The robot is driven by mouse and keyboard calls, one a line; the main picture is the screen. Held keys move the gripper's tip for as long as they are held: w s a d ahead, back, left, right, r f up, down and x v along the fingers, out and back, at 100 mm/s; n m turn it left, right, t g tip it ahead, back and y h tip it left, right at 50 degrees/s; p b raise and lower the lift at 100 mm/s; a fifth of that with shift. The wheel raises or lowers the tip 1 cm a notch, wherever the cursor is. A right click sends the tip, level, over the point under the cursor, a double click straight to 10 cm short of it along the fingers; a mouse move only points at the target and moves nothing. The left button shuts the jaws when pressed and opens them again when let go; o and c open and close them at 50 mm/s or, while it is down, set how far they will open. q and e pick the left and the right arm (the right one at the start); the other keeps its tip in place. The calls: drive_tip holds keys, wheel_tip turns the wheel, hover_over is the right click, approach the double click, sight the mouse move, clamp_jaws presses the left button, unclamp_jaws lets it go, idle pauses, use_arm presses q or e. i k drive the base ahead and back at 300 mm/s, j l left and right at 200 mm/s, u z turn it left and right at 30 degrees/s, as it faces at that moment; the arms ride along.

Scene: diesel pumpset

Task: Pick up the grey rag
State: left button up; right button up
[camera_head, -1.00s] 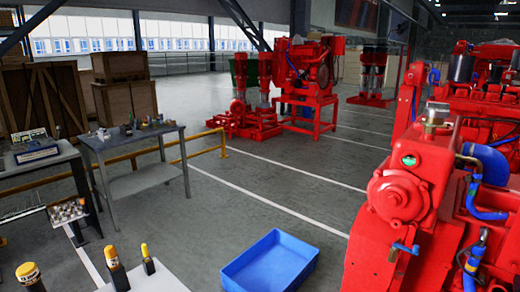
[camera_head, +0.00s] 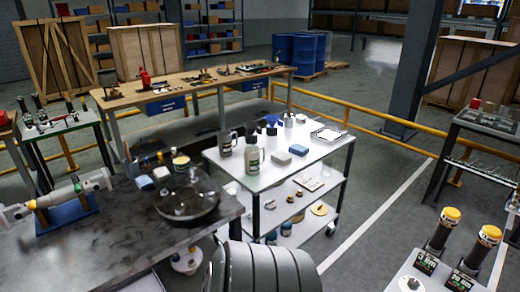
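I cannot tell for sure which thing is the grey rag. Two small folded-looking pads, a light blue-grey one (camera_head: 298,149) and a darker blue-grey one (camera_head: 281,158), lie close together on the top of the white cart (camera_head: 318,160). Two similar pale blue pads, a left one (camera_head: 144,182) and a right one (camera_head: 161,172), lie on the dark metal bench at the left. Neither of my grippers shows in the head view.
A ribbed dark cylinder (camera_head: 262,268) is in front. Yellow rails (camera_head: 390,136) run behind. Open floor lies right of the cart.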

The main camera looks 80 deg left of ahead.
sight(283, 159)
drive_tip(key=u, duration=2.55)
drive_tip(key=j+z, duration=0.15)
drive_tip(key=z, duration=3.25)
drive_tip(key=k+j+z, duration=0.1)
drive_tip(key=k, duration=0.25)
drive_tip(key=k+j+z, duration=0.1)
drive_tip(key=k+j, duration=0.4)
drive_tip(key=k, duration=0.25)
drive_tip(key=z, duration=0.05)
